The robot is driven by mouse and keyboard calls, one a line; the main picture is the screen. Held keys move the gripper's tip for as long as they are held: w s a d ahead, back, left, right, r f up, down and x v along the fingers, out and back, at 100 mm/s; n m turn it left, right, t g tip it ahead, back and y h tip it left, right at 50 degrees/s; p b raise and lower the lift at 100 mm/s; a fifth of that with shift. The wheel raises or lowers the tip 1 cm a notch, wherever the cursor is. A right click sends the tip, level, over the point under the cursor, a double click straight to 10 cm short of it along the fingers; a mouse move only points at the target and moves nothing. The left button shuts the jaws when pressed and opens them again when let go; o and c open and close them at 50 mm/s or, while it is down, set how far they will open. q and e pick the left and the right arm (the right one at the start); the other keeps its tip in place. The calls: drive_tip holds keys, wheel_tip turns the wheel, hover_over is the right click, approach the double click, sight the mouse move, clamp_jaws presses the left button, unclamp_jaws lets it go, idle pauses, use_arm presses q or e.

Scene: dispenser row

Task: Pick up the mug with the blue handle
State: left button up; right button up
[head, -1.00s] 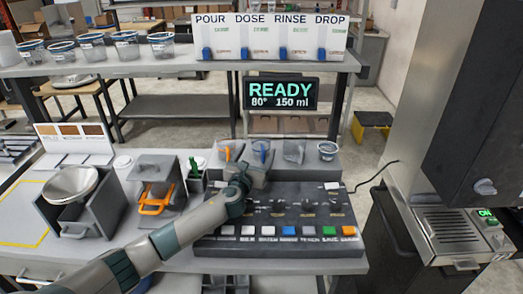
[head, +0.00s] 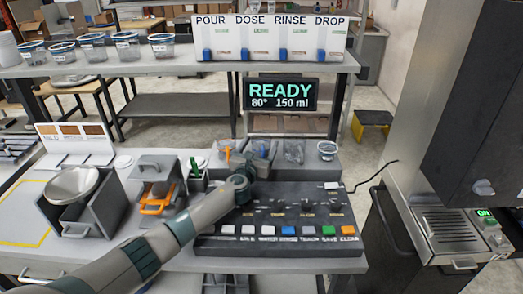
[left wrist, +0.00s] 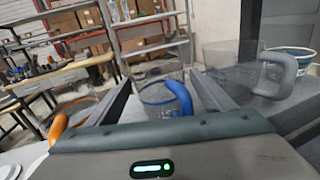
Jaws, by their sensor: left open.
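The mug with the blue handle (head: 262,148) is a clear cup standing in a row behind the control panel. In the left wrist view its blue handle (left wrist: 180,98) faces me and shows between the two fingers, with the clear mug body (left wrist: 157,94) behind it. My left gripper (head: 260,166) is open and empty, just in front of this mug; its fingers (left wrist: 162,78) reach along both sides of the handle. Whether they touch the mug, I cannot tell. The hand hides the mug's lower part in the head view. My right gripper is not in view.
A mug with an orange handle (head: 225,147) stands left of it. A grey-handled mug (head: 294,150) and a blue-rimmed cup (head: 327,150) stand to the right. The button panel (head: 290,215) lies under my arm. A READY display (head: 281,94) stands behind.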

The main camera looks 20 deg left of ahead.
use_arm(q)
drive_tip(key=c, duration=1.1)
drive_tip(key=shift+r, duration=0.15)
drive_tip(key=shift+c, duration=0.2)
drive_tip(key=shift+r, duration=0.65)
wheel_tip(320, 180, up, 8)
drive_tip(key=shift+r, duration=0.2)
